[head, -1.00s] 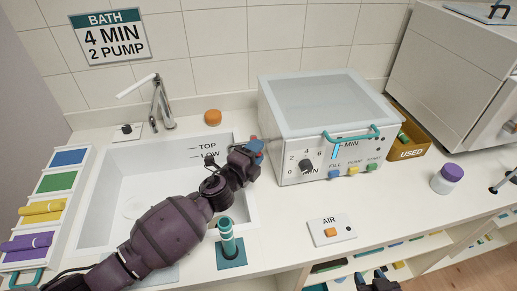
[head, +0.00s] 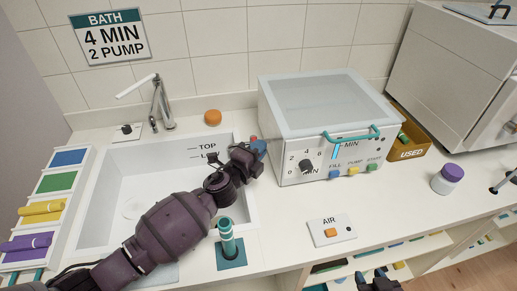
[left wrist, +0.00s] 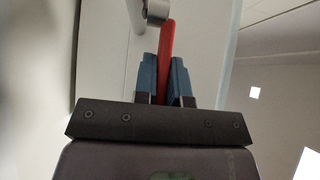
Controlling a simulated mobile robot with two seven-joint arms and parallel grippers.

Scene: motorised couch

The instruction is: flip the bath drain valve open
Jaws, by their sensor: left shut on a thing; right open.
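The bath is a white box (head: 282,130) with a clear lid, standing on the counter right of the sink. The drain valve's red lever (left wrist: 167,48) shows in the left wrist view, beside a grey round fitting (left wrist: 157,10). My left gripper (left wrist: 166,75) has its blue fingers shut on the lever, one on each side. In the head view my left gripper (head: 258,148) is at the box's left side, and only a bit of red shows by its fingertips. My right gripper (head: 375,281) is open and empty at the bottom edge, away from the box.
My left arm reaches across the white sink (head: 100,205). A teal-and-white cylinder (head: 227,238) stands on a teal pad in front of the sink. An AIR plate (head: 332,229) with an orange button lies in front of the box. A USED bin (head: 408,150) stands right of it.

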